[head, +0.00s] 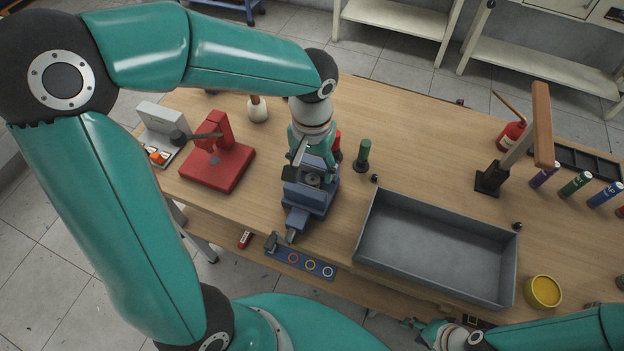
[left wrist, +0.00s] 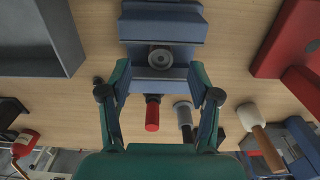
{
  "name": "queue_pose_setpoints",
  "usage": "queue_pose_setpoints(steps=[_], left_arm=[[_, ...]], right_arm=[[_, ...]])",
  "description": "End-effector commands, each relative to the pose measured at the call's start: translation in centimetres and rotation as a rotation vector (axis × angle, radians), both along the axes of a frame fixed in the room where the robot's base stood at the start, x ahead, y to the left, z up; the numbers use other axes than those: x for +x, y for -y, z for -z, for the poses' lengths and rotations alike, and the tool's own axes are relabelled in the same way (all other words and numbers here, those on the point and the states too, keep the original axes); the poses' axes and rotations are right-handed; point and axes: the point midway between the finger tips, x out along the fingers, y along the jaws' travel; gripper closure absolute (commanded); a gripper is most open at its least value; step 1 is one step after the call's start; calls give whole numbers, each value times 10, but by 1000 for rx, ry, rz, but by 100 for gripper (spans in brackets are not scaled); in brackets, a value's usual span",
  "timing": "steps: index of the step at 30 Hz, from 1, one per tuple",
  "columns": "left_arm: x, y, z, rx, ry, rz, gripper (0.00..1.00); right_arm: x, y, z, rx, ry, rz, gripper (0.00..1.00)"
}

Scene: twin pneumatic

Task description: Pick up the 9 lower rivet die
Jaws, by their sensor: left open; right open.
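A round grey piece with a central hole, which looks like the rivet die (head: 313,180), sits on top of the blue vise (head: 297,197); I cannot read a 9 on it. The left wrist view shows this die (left wrist: 160,57) on the vise (left wrist: 165,28). My left gripper (head: 314,165) is above the vise, pointing down. My right gripper (head: 426,328) is open and empty at the front edge of the table.
A red press (head: 217,165) stands left of the vise. A large grey tray (head: 430,240) is to the right. The wooden table (head: 415,125) is clear at the back.

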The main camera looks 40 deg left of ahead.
Motion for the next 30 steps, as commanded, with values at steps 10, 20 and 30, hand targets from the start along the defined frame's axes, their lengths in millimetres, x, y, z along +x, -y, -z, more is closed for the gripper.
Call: queue_pose_setpoints(steps=[10, 20, 30], left_arm=[[6, -3, 35, -1, -5, 0, 38], [7, -3, 54, -1, 0, 0, 38], [7, -3, 54, -1, 1, 1, 79]], right_arm=[[0, 0, -6, 0, 0, 0, 58], [0, 0, -5, 0, 0, 0, 58], [0, 0, -5, 0, 0, 0, 58]])
